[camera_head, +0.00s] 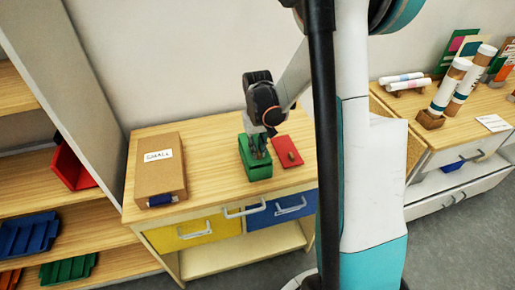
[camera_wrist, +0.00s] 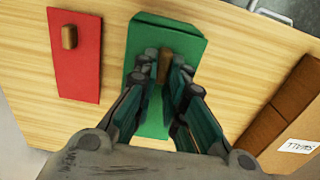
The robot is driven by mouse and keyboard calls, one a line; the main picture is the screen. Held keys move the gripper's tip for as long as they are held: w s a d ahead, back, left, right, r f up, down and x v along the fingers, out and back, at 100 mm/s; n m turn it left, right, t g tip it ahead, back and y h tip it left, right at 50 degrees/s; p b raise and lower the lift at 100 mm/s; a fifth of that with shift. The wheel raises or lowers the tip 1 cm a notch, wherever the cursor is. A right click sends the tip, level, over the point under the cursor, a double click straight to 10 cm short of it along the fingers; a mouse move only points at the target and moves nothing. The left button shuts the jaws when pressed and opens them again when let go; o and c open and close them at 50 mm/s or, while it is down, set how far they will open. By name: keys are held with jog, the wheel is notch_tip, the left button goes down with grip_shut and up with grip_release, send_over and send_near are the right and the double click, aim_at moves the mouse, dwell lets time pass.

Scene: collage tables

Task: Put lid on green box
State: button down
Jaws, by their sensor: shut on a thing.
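The green box (camera_head: 259,172) stands on the wooden table top, just left of the red lid. My gripper (camera_head: 258,148) points down over the box. In the wrist view, my gripper (camera_wrist: 163,68) is shut on the brown knob of the green lid (camera_wrist: 151,36). The green box (camera_wrist: 190,28) shows beyond the lid's far edge. The lid looks over the box, slightly turned against it. My fingers hide part of the lid, and I cannot tell whether it is seated or just above the rim.
The red lid (camera_head: 287,150) with a knob lies flat close to the box's right. A cardboard box (camera_head: 158,166) labelled SMALL stands on the table's left, with a dark blue roll at its front. Bare table lies between. Drawers (camera_head: 193,231) are below the front edge.

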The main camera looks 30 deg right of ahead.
jog(key=shift+f+b, duration=0.55)
jog(key=shift+b, duration=0.1)
dwell(1.3)
jog(key=c, duration=1.1)
grip_release()
jog(key=shift+r, duration=0.1)
jog(key=shift+r+p, duration=2.2)
jog(key=shift+r, duration=1.25)
